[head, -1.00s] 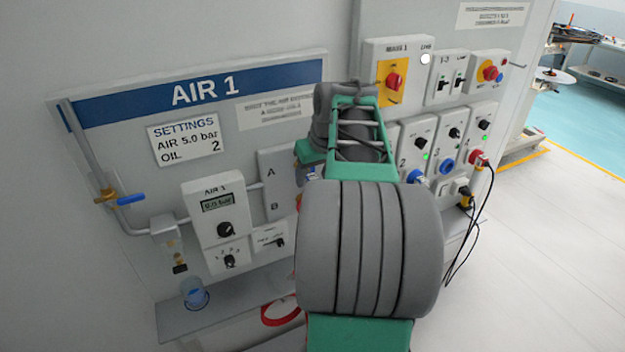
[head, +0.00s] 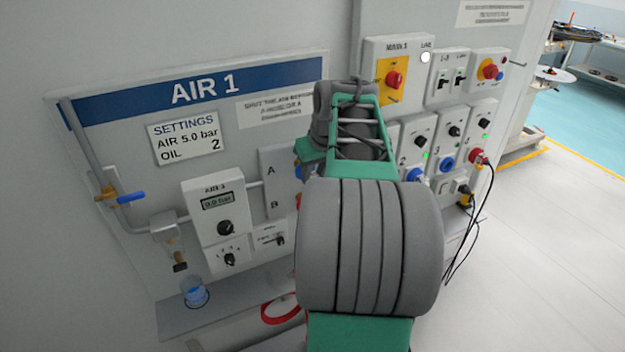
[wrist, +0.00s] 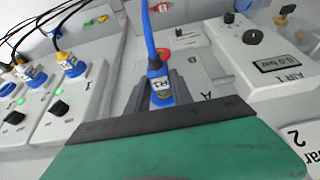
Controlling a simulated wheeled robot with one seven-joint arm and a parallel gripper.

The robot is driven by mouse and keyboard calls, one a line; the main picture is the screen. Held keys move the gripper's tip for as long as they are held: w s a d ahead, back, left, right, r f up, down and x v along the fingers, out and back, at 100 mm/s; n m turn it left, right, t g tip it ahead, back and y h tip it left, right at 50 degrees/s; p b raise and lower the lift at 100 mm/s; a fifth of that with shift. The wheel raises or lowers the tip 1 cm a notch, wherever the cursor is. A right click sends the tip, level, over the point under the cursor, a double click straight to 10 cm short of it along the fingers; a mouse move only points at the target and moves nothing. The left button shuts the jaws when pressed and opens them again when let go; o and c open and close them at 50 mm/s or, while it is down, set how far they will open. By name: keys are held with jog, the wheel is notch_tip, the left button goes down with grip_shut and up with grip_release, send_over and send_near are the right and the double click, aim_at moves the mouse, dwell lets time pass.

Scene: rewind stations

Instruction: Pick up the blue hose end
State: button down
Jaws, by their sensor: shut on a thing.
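The blue hose end (wrist: 157,84), with a white tag that reads like R1, sits between the two grey fingers of my gripper (wrist: 161,94) in the wrist view. The gripper is shut on it, and the blue hose runs from it toward the top of the picture. Behind it is the panel (wrist: 197,66) with the A and B marks. I cannot tell whether the hose end touches that panel. In the head view my arm hides the gripper and the hose end.
The AIR 1 unit (head: 213,213) is left of my arm, with a blue-handled valve (head: 131,198) further left. A small shelf (head: 225,311) holds a blue cup (head: 195,296). Right are switch boxes (head: 450,140) with plugged cables. Open floor (head: 560,250) lies at far right.

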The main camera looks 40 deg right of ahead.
jog(key=shift+s+r, duration=0.1)
jog(key=shift+s+r, duration=0.15)
jog(key=shift+r, duration=0.05)
jog(key=s+a+r, duration=0.2)
jog(key=s+r, duration=0.1)
jog(key=s, duration=0.3)
jog(key=s+a+r, duration=0.2)
jog(key=s+r, duration=0.2)
jog(key=s, duration=0.3)
jog(key=shift+r, duration=0.25)
jog(key=c, duration=1.7)
grip_release()
grip_shut()
jog(key=shift+s+a, duration=0.2)
jog(key=shift+s, duration=0.5)
jog(key=shift+s+a, duration=0.2)
jog(key=shift+s, duration=0.5)
